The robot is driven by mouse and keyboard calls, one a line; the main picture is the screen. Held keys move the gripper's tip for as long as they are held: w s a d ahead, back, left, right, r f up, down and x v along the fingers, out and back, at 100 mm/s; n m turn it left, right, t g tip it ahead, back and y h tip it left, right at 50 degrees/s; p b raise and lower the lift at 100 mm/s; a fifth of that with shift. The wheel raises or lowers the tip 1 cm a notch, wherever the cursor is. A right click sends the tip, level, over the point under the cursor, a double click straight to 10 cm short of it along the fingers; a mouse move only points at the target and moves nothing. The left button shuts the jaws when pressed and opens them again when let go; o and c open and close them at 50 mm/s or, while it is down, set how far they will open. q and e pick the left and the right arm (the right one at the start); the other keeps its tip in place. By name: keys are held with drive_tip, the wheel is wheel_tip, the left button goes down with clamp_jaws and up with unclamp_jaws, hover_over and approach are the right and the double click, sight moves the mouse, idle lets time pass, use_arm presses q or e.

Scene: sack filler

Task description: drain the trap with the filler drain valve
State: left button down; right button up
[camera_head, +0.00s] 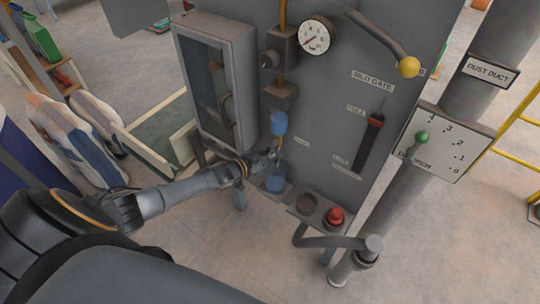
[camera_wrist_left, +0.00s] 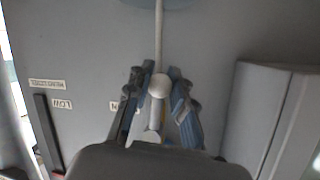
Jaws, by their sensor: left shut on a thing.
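The trap is a blue bowl (camera_head: 279,123) hanging under a grey filter block on the front of the grey filler cabinet. My left gripper (camera_head: 269,158) is just below the bowl. In the left wrist view my left gripper (camera_wrist_left: 158,100) has its fingers on both sides of a small pale drain valve (camera_wrist_left: 160,84) and is shut on it. The fingers partly hide the valve. A blue translucent cup (camera_head: 275,179) stands below. My right gripper is not in view.
A round gauge (camera_head: 314,36), a yellow-knobbed lever (camera_head: 408,67) and a red slide handle (camera_head: 376,121) are on the cabinet. A red button (camera_head: 335,215) is low right. A glass-fronted box (camera_head: 217,85) stands close left of the gripper. Filled sacks (camera_head: 75,140) lie farther left.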

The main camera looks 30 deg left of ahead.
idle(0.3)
use_arm(q)
drive_tip(key=c, duration=1.1)
unclamp_jaws()
drive_tip(key=shift+s, duration=0.15)
drive_tip(key=shift+c, duration=0.2)
drive_tip(key=v, duration=1.2)
drive_tip(key=shift+f, duration=0.2)
